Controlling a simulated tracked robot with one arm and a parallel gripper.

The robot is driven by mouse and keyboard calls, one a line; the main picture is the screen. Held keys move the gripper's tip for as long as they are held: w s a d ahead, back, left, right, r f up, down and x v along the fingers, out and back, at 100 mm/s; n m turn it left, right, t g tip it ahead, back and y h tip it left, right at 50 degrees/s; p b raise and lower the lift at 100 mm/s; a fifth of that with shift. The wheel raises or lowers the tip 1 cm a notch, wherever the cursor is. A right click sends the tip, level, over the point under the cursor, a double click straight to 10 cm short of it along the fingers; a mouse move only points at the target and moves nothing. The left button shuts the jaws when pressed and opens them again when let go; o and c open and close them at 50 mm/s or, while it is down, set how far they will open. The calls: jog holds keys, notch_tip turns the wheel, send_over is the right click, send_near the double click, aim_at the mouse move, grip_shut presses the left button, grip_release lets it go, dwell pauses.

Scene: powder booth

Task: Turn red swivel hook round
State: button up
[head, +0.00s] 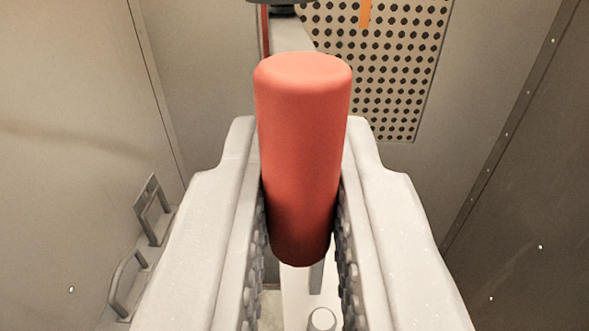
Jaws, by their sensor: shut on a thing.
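A red cylinder with a rounded top edge (303,140) stands upright in the middle of the head view, between the jaws of my gripper (302,190). It looks like part of the red swivel hook, but no hook shape shows. My gripper is shut on it, with a pale finger on each side and dark ribbed pads against its sides. The top of the cylinder sticks out beyond the fingertips. Whatever the cylinder joins to is hidden behind it and the fingers.
A perforated panel (390,85) with an orange strip (365,12) is on the back wall. Metal brackets (152,210) sit at the lower left by the left wall (70,130). A dark panel (535,190) bounds the right. Room shows on both sides of the gripper.

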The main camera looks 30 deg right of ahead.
jog(key=w+d+p, duration=0.2)
jog(key=d+p, duration=0.3)
jog(key=d, duration=0.2)
jog(key=shift+w+d+p, duration=0.15)
jog(key=shift+p, duration=0.15)
jog(key=o, duration=0.7)
dwell(0.5)
jog(key=shift+f, duration=0.1)
jog(key=b+v, duration=0.9)
jog(key=b, duration=0.1)
